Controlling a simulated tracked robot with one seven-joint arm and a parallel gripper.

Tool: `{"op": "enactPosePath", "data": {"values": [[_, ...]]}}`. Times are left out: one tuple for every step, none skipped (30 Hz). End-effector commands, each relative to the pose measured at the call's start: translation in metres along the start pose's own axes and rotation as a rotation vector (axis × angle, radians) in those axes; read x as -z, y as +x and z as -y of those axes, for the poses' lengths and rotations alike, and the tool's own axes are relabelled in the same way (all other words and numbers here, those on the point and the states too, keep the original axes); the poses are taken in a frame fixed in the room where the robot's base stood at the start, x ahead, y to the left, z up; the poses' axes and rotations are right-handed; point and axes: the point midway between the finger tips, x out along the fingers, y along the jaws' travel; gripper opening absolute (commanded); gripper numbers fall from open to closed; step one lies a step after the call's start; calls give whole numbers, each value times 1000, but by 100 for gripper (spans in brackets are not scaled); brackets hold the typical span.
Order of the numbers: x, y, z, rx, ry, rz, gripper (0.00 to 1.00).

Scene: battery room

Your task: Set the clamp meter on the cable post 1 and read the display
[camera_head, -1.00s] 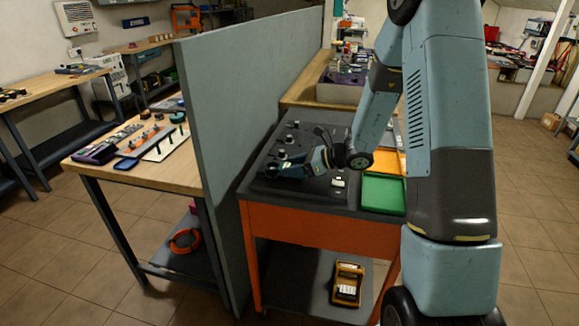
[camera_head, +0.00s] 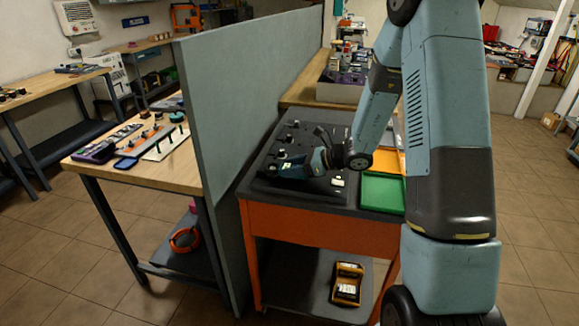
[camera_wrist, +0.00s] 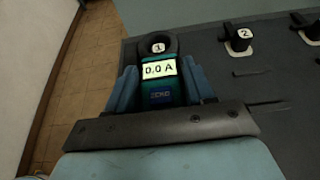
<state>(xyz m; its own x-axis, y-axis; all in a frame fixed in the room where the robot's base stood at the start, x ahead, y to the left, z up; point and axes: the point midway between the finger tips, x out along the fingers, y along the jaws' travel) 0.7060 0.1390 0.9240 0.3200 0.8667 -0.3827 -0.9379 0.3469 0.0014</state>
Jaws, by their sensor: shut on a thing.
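The teal clamp meter (camera_wrist: 160,88) is held between the two fingers of my gripper (camera_wrist: 163,90) in the wrist view. Its lit display reads "0.0 A". Its dark ring sits around the white cap marked "1" of cable post 1 (camera_wrist: 158,47); the post below the cap is hidden. In the head view my gripper (camera_head: 284,168) is low over the dark board (camera_head: 318,193) at the left end of the orange cart, and the meter is too small to make out there.
Post 2 (camera_wrist: 240,34) stands to the right on the board, with another post beyond it. A tall grey partition (camera_head: 222,150) rises close to the left of the cart. A green tray (camera_head: 383,193) lies right of the board. A yellow instrument (camera_head: 347,284) is on the lower shelf.

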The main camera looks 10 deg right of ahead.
Motion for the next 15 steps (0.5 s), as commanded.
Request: {"op": "enactPosePath", "data": {"values": [[1, 0, 0, 0, 0, 1, 7], [1, 0, 0, 0, 0, 1, 7], [2, 1, 0, 0, 0, 1, 7], [2, 1, 0, 0, 0, 1, 7], [2, 1, 0, 0, 0, 1, 7], [3, 1, 0, 0, 0, 1, 7], [3, 2, 0, 0, 0, 1, 7], [4, 2, 0, 0, 0, 1, 7], [4, 2, 0, 0, 0, 1, 7], [5, 2, 0, 0, 0, 1, 7], [5, 2, 0, 0, 0, 1, 55], [5, 2, 0, 0, 0, 1, 59], [5, 2, 0, 0, 0, 1, 62], [5, 2, 0, 0, 0, 1, 64], [5, 2, 0, 0, 0, 0, 64]]}}
